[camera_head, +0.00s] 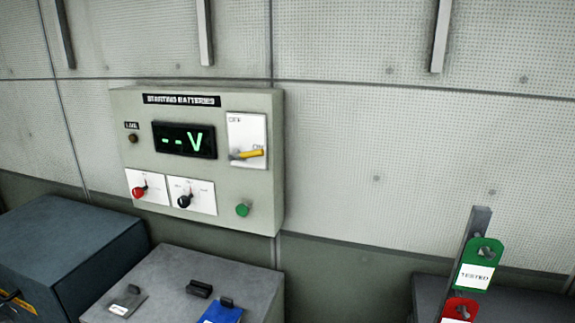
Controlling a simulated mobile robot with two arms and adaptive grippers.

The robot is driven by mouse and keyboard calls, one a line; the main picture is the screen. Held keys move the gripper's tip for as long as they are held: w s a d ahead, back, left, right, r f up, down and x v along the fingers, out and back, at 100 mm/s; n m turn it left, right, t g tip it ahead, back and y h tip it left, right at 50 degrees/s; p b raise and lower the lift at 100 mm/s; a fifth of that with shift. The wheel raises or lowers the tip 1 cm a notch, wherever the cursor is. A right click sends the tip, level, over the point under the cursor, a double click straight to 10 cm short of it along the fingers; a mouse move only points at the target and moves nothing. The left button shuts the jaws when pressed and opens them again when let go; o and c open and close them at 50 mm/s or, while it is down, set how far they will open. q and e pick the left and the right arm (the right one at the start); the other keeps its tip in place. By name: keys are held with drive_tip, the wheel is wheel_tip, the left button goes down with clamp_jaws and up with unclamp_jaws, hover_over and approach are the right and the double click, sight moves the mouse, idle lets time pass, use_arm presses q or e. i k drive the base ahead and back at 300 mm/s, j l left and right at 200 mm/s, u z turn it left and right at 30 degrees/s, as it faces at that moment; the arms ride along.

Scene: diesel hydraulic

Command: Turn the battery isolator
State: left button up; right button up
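The battery isolator (247,153) is a yellow handle on a white plate at the upper right of a beige wall panel (240,105) labelled "STARTING BATTERIES". The plate has "OFF" at its top and "ON" to the right. The handle lies nearly level, with its long yellow end to the right, by "ON". The panel's display (184,140) shows "-- V" in green. Neither of my grippers shows in the head view, and nothing touches the handle.
The panel also carries a red knob (139,192), a black knob (184,201), a green button (242,209) and a small dark lamp (132,138). A grey box (160,270) stands below, with a blue-grey box (65,240) at left. Green (483,255) and red tags hang at right.

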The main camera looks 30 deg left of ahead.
sight(138, 192)
drive_tip(key=u, duration=1.85)
drive_tip(key=i+j+z, duration=0.15)
drive_tip(key=i+z, duration=0.15)
drive_tip(key=i, duration=0.6)
